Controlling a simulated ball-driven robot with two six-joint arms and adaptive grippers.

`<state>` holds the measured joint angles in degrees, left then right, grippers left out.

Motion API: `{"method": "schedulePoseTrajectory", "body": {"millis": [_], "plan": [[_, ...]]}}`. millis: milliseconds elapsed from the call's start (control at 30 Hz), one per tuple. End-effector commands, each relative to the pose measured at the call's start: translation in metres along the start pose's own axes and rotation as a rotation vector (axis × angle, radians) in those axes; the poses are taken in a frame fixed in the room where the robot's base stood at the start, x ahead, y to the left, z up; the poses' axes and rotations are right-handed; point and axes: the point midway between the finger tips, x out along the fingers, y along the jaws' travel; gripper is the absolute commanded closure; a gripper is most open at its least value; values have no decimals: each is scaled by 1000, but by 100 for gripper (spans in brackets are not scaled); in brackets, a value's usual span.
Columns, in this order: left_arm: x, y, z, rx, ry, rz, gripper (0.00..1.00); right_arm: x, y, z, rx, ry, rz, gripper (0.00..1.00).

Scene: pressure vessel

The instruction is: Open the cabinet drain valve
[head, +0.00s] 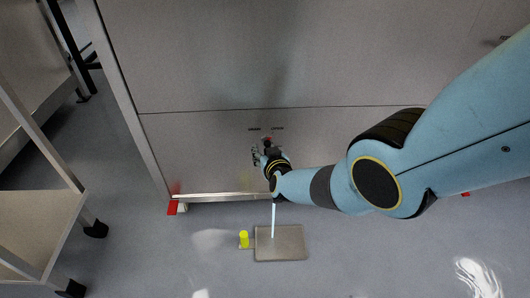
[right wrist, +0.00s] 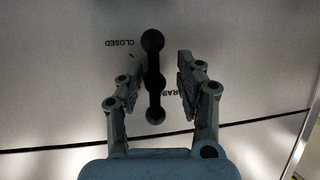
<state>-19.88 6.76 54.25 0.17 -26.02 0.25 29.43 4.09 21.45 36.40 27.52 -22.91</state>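The drain valve handle (right wrist: 153,78) is a dark bar with rounded knobs, on the pale cabinet panel (right wrist: 60,90) in the right wrist view. It runs nearly up and down there, between the fingers of my right gripper (right wrist: 163,66). The fingers are apart, one on each side of the handle; the left finger is closer to it. I cannot tell whether either touches. The label "CLOSED" (right wrist: 120,43) shows upside down beside the handle; a "DRAIN" label is partly hidden. In the head view my right gripper (head: 261,156) is at the lower cabinet panel. My left gripper is not in view.
A wheeled cart (head: 40,225) stands at the left. Floor between is clear.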

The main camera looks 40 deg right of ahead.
Motion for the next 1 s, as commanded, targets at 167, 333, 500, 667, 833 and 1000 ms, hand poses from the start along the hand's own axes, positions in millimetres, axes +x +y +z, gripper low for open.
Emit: {"method": "schedulePoseTrajectory", "body": {"millis": [167, 333, 500, 667, 833, 1000], "plan": [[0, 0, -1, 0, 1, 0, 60, -1, 2, 2, 0, -3, 2, 64], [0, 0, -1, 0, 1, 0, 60, -6, 3, 4, -2, -3, 7, 64], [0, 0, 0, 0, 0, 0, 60, -19, 4, 5, -1, -3, 10, 64], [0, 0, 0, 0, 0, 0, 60, -38, 2, 4, 3, -3, 1, 64], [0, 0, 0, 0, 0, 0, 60, -67, 0, 3, 3, -4, -2, 64], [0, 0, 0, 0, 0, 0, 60, -95, 0, 2, 3, -3, -1, 64]]}}
